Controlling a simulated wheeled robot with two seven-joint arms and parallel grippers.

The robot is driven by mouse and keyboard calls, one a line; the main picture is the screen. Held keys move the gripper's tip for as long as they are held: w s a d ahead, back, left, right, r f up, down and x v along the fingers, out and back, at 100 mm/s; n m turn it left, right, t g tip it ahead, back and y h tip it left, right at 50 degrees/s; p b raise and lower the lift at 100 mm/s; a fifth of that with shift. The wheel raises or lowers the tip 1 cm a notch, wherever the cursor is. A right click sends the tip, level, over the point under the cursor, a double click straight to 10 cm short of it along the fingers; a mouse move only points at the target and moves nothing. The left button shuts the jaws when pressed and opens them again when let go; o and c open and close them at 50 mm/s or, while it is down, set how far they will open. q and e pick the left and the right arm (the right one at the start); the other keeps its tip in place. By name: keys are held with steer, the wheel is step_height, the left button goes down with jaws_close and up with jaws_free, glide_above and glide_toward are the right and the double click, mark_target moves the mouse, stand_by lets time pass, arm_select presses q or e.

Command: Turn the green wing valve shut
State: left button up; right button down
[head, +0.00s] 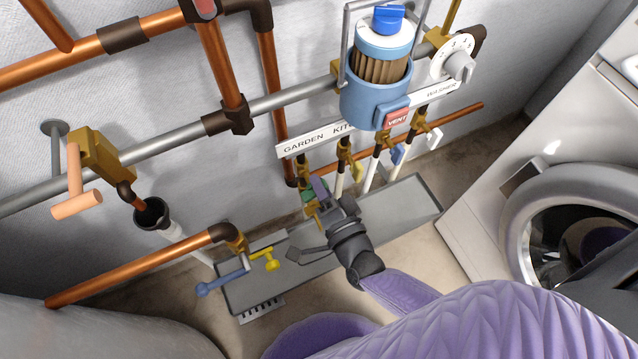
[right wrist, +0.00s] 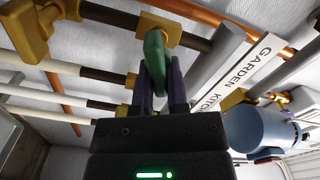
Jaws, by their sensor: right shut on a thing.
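The green wing valve (right wrist: 154,55) is on a brass body on the dark pipe under the GARDEN label. In the right wrist view its wing looks crosswise to that pipe. My right gripper (right wrist: 161,82) is shut on it, with a purple finger on each side. In the head view the green valve (head: 309,187) is mostly hidden behind my right gripper (head: 318,192), which reaches in from below right. My left gripper is not in the head view.
Neighbouring small valves, yellow, blue (head: 397,154) and white (head: 434,138), stand close to the right. The blue filter housing (head: 375,100) hangs above. A grey tray (head: 418,203) lies beneath. The washing machine (head: 490,215) stands at the right.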

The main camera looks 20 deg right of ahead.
steer(key=shift+f+m, duration=0.2)
steer(key=shift+m, duration=0.7)
steer(key=shift+d+f+m+b, duration=0.15)
steer(key=shift+m+b, duration=0.4)
steer(key=shift+m, duration=1.25)
